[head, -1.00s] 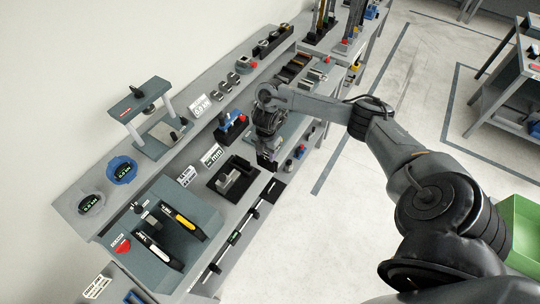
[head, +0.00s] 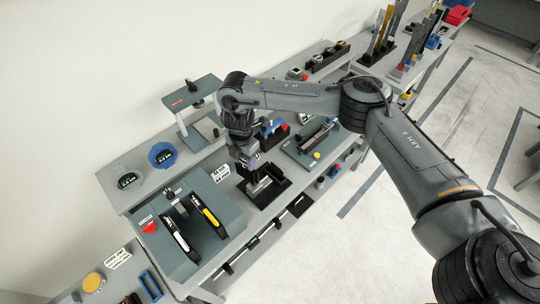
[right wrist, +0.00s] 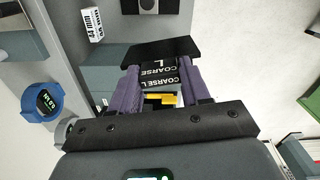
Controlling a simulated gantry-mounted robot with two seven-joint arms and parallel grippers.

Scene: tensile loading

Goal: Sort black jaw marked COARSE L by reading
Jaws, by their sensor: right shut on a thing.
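My right gripper (head: 249,163) is over the bench, just above the back left part of a black tray (head: 283,190) in the head view. In the right wrist view, my right gripper (right wrist: 160,85) is shut on the black jaw (right wrist: 158,74). White letters reading COARSE L show on the jaw between the purple-grey fingers. In the head view the jaw is too small and hidden to make out. My left gripper is not in view.
A grey box (head: 211,243) with a red mark and black and yellow-handled parts stands left of the gripper. A blue round gauge (head: 163,155) and a small press frame (head: 192,93) stand behind it.

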